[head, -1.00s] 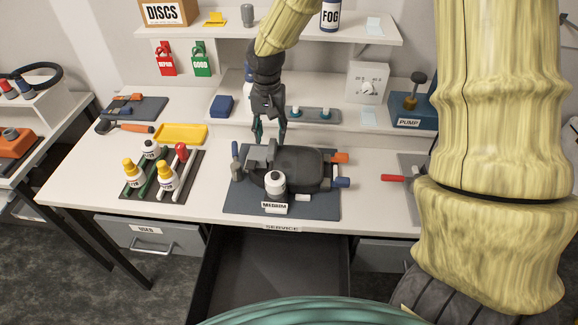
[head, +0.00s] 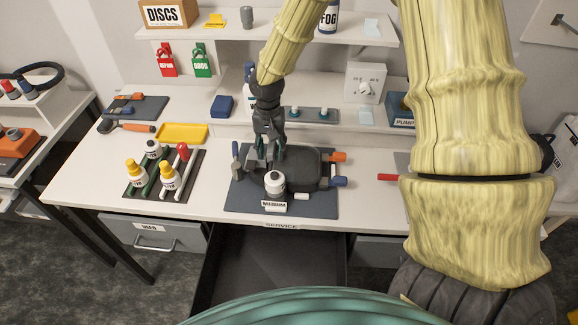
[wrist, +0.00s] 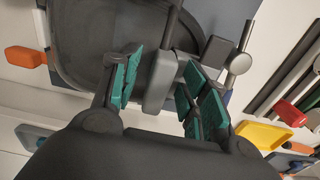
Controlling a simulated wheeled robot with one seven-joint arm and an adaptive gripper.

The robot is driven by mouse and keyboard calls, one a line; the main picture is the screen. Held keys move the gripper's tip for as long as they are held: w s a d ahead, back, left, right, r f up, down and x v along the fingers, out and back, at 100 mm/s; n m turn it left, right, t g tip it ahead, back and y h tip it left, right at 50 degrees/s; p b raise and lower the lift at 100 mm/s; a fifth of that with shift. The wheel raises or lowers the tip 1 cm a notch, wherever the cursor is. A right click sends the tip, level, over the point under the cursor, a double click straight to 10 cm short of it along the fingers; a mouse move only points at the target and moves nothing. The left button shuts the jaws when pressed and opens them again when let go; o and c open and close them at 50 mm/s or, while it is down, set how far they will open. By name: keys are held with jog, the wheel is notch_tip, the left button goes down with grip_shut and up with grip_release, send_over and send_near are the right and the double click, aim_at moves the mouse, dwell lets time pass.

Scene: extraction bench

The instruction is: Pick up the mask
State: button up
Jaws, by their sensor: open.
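A dark, rounded, shallow shell, which looks like the mask (head: 304,160), lies on the blue-grey service mat. In the wrist view its rim and hollow (wrist: 98,45) fill the upper left. A grey block (wrist: 160,82) with a dark rod stands at its edge. My gripper (head: 266,161) is low over the left part of the shell. In the wrist view its green-padded fingers (wrist: 160,88) are apart, one on each side of the grey block. Whether the pads touch it I cannot tell. The gripper hides part of the block in the head view.
A white-topped round part (head: 275,181) stands at the front of the mat (head: 240,205), behind a "MEDIUM" label. Left is a dark rack (head: 198,185) with bottles and rods, and a yellow tray (head: 183,133). An open drawer (head: 270,265) juts out below the bench.

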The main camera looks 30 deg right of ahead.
grip_shut()
